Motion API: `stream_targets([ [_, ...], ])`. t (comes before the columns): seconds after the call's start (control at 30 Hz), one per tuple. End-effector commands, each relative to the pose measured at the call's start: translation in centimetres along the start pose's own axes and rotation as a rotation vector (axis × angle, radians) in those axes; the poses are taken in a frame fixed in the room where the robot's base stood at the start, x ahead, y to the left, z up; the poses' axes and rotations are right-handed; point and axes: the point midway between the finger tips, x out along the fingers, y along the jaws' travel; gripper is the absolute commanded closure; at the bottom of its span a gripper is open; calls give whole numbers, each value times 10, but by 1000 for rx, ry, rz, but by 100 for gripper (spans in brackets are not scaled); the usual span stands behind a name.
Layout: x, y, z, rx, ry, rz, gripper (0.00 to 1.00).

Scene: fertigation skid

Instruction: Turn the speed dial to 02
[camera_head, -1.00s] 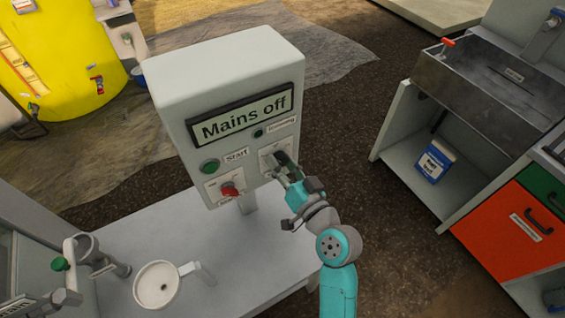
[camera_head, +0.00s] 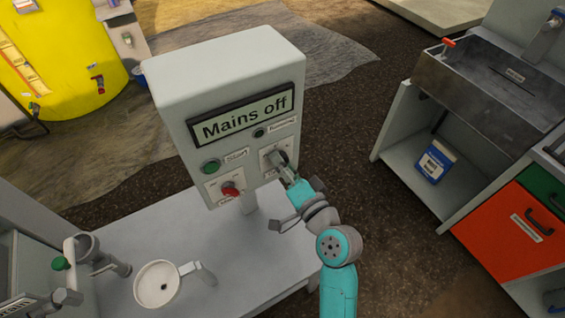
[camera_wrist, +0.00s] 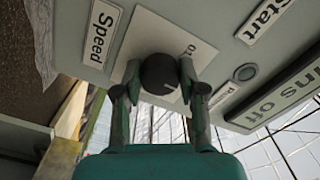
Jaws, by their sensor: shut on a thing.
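The speed dial (camera_wrist: 160,74) is a round black knob on a pale plate, beside the label "Speed" (camera_wrist: 100,32) in the wrist view. My gripper (camera_wrist: 158,82) is shut on the dial, with one finger on each side of it. A light pointer line shows on the dial's lower right edge in the wrist view. One number near the dial is partly readable as starting with 0; other marks are hidden. In the head view, my gripper (camera_head: 284,170) is at the right of the grey control box (camera_head: 230,65) and covers much of the dial.
The box's display (camera_head: 245,115) reads "Mains off". A green Start button (camera_head: 210,166) and a red knob (camera_head: 230,188) sit left of the dial. A small dark indicator labelled "Running" (camera_head: 259,133) is above it. A white funnel-like cup (camera_head: 157,284) stands on the bench.

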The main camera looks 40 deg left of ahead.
Motion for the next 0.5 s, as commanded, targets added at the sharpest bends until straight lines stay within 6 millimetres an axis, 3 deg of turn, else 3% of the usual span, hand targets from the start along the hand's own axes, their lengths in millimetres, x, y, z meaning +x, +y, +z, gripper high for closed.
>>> stream_targets([
  [0.33,0,0,0,1,1,1,94],
  [0.37,0,0,0,1,1,1,52],
  [0.43,0,0,0,1,1,1,34],
  [0.5,0,0,0,1,1,1,34],
])
